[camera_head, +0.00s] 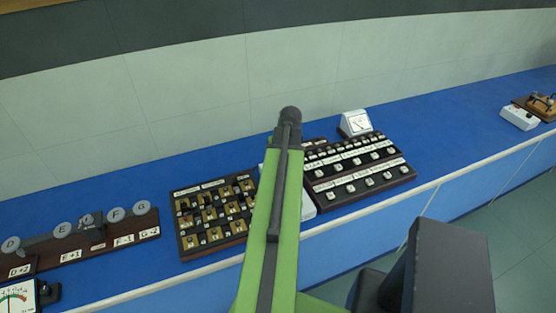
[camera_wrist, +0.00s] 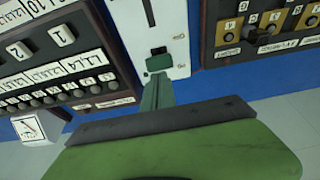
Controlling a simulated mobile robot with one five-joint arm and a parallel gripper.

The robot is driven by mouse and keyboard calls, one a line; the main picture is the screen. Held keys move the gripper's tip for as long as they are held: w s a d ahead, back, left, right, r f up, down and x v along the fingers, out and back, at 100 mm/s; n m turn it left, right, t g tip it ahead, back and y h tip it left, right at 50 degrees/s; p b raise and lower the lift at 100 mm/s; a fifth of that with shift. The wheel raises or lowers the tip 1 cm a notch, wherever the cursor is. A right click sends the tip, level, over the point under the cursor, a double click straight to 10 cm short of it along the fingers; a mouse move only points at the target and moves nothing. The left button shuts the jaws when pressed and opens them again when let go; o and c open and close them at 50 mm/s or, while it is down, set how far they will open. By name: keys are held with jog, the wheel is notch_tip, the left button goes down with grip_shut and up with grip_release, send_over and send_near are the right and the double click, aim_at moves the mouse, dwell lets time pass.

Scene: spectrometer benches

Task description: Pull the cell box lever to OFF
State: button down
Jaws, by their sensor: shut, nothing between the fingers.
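The cell box is a white upright panel (camera_wrist: 178,30) at the top middle of the wrist view. It has a dark vertical slot and a small black lever knob (camera_wrist: 158,51) near the slot's lower end. Small marks beside the slot are too small to read. My gripper (camera_wrist: 158,65) is shut, with its dark green tip just below the knob in the picture. I cannot tell whether they touch. In the head view my green arm covers most of the white box (camera_head: 308,206), and my gripper is hidden there.
A dark panel with brass switches (camera_head: 184,220) stands close on one side of the box. A panel with rows of labelled knobs (camera_head: 346,190) stands close on the other, with a white meter (camera_head: 356,123) behind it.

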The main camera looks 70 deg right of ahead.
jog(key=shift+s+a+f, duration=0.25)
jog(key=shift+s+a, duration=0.2)
jog(key=shift+a, duration=0.05)
jog(key=shift+w+d+r, duration=0.25)
jog(key=shift+w+d, duration=0.1)
notch_tip(320, 180, up, 3)
jog(key=w+d+p, duration=0.3)
jog(key=s+a+r+p, duration=0.5)
jog(key=p, duration=0.1)
jog(key=shift+s+a+r, duration=0.25)
jog(key=shift+r, duration=0.15)
